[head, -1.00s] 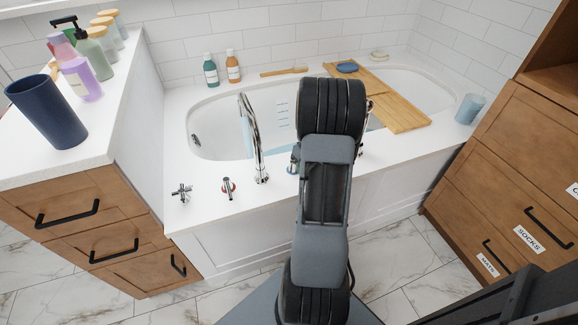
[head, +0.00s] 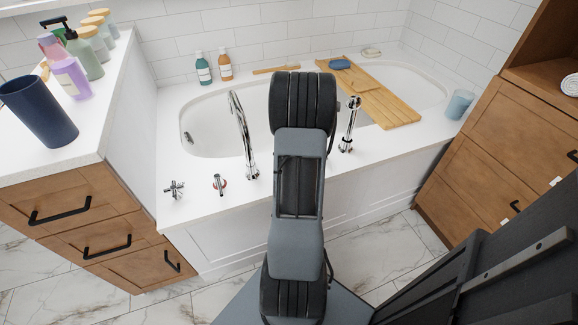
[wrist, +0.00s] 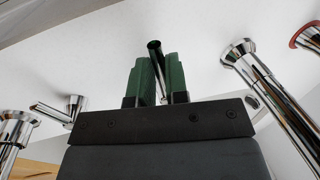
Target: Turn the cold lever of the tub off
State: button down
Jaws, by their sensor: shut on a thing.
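In the wrist view, my gripper (wrist: 154,80) has its green fingers on either side of a slim chrome rod with a dark end (wrist: 154,46), shut on it. It looks like the cold lever, since it stands between the spout (wrist: 240,52) and the hand shower's base (wrist: 14,130). No blue mark shows on it. The red-ringed hot lever (wrist: 308,36) is at the upper right. In the head view, my arm hides the gripper and the cold lever; the spout (head: 243,140) and hot lever (head: 219,184) stand on the tub rim left of it.
A chrome fitting (wrist: 62,108) stands left of my gripper in the wrist view. In the head view, the hand shower (head: 350,125) stands right of my arm, and a cross handle (head: 174,189) at far left. A wooden board (head: 370,95) spans the tub (head: 210,190).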

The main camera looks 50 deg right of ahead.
jog(key=c, duration=1.1)
grip_release()
jog(key=r+p, duration=0.1)
jog(key=r, duration=0.3)
jog(key=s+d+r+p, duration=0.1)
jog(key=r, duration=0.4)
jog(key=d+r+p, duration=0.1)
jog(key=r, duration=0.3)
jog(key=shift+s+d+r, duration=0.2)
jog(key=shift+r, duration=0.1)
jog(key=a+r+n+p, duration=0.2)
jog(key=a+r+p, duration=0.4)
jog(key=a+r, duration=0.3)
jog(key=a+r+n+t+h+p, duration=0.1)
jog(key=a+r+p, duration=0.6)
jog(key=a, duration=0.7)
jog(key=a+r+n+t+p, duration=0.1)
jog(key=a+r+n+p, duration=0.2)
jog(key=a+r+p, duration=0.4)
jog(key=shift+s+a+r+n+h, duration=0.1)
jog(key=shift+a+r, duration=0.55)
jog(key=shift+a, duration=0.2)
jog(key=shift+s+a+r+n+h, duration=0.1)
jog(key=shift+a+r, duration=0.55)
jog(key=shift+a, duration=0.25)
jog(key=shift+s+a+r+n+h, duration=0.1)
jog(key=shift+a+r, duration=0.55)
jog(key=shift+a, duration=0.2)
